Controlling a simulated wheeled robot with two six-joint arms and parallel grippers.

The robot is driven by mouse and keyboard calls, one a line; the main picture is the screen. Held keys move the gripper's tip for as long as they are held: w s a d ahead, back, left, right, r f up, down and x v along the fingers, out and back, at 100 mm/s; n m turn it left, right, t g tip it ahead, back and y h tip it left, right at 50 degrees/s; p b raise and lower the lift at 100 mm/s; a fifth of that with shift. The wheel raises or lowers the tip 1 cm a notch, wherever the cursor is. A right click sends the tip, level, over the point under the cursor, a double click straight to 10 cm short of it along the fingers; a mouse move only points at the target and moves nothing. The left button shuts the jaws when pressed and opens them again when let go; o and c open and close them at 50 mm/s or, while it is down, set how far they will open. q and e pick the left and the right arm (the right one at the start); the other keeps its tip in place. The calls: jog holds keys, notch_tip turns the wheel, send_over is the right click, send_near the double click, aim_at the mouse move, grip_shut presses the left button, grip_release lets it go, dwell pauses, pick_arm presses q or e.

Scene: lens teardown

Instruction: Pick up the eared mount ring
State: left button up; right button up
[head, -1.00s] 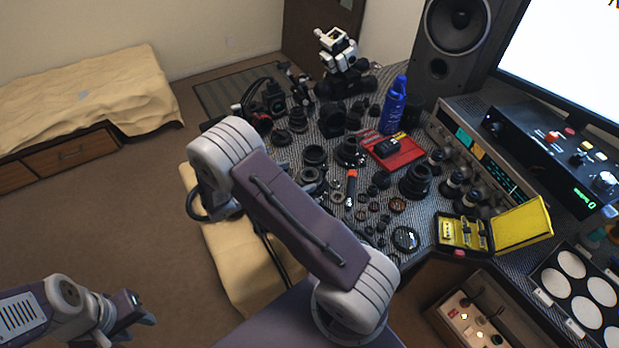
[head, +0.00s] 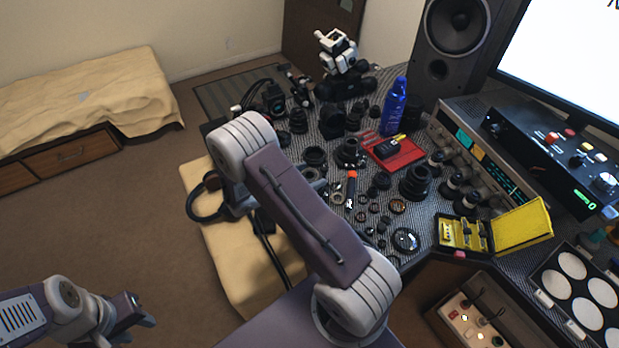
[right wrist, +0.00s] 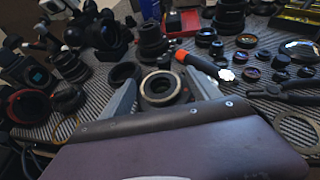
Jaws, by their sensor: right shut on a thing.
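In the right wrist view, a round mount ring with a pale rim (right wrist: 146,88) and dark centre sits between the two grey fingers of my right gripper (right wrist: 162,86). The fingers press on it from both sides, and I take it to be the eared mount ring. Its ears are not clear at this size. In the head view, my right forearm hides the ring and most of the right gripper. My left gripper (head: 140,318) is at the lower left over the floor, far from the table; its finger gap is unclear.
An orange-tipped screwdriver (right wrist: 205,65) lies close right of the right gripper, with pliers (right wrist: 285,93) and a flat grey ring (right wrist: 298,131) further right. Lens barrels and small rings crowd the mat. A red tray (head: 398,158) and yellow case (head: 462,235) are at right.

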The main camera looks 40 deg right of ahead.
jog(key=r, duration=0.4)
jog(key=shift+s+d+r+p, duration=0.15)
jog(key=shift+s+r+p, duration=0.15)
jog(key=shift+r+p, duration=0.1)
jog(key=s+d+r, duration=0.4)
jog(key=s+r, duration=0.2)
jog(key=s, duration=0.4)
jog(key=shift+d, duration=0.25)
